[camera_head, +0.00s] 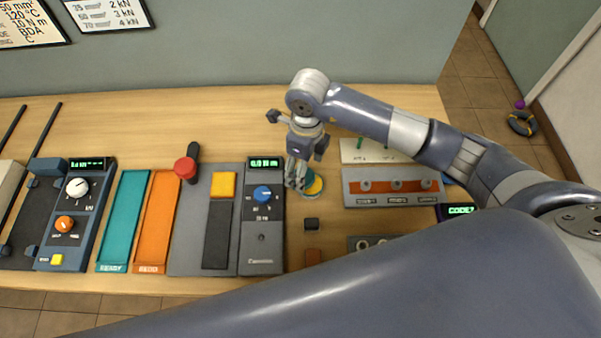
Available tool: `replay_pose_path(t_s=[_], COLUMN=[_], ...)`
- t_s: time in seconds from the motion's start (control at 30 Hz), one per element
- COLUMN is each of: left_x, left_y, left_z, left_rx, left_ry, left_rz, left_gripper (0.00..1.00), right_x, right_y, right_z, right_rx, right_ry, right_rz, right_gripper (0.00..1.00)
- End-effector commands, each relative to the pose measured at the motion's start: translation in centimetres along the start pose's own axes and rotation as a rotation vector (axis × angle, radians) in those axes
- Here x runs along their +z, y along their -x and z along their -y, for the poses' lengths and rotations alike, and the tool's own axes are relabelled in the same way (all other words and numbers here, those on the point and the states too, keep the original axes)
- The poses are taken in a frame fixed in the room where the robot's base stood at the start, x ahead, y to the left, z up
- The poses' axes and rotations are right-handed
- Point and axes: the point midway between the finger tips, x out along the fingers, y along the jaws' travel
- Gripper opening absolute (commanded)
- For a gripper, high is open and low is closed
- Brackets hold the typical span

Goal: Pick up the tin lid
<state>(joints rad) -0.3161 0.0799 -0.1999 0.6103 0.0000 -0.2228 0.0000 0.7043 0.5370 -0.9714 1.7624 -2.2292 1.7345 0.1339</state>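My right arm comes in from the right, and its gripper (297,184) points down over the middle of the bench. Just right of its fingertips is a small round thing, yellow with a teal edge (315,184), which may be the tin lid. The fingers cover its left part. I cannot tell whether they touch it or whether they are open or shut. My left gripper is not in view.
Left of the gripper stands a grey device with a blue knob (262,193). Further left are an orange tray (157,220) and a teal tray (123,220). A grey rack (391,200) stands right.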

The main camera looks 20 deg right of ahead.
Motion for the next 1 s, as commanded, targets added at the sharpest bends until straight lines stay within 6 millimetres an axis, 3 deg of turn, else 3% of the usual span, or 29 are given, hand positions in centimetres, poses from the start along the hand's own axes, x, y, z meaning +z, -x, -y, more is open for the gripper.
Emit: replay_pose_path(t_s=[0.2,0.3,0.67,0.77,1.0], left_x=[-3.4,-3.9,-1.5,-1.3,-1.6], left_y=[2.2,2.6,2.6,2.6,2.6], left_z=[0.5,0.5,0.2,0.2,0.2], left_rx=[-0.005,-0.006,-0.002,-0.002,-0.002], left_ry=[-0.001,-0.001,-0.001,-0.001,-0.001], left_rz=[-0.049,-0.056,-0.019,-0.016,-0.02], left_gripper=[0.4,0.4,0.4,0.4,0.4], right_x=[0.1,0.1,0.2,0.2,0.2], right_y=[-2.2,-3.8,-5.0,-5.0,-5.0], right_z=[0.1,0.2,0.2,0.2,0.2], right_rx=[0.005,0.004,0.001,0.001,0.002], right_ry=[-0.001,-0.001,0.001,0.001,0.001], right_rz=[-0.003,-0.003,0.001,0.001,0.001], right_gripper=[0.71,0.71,0.71,0.51,0.48])
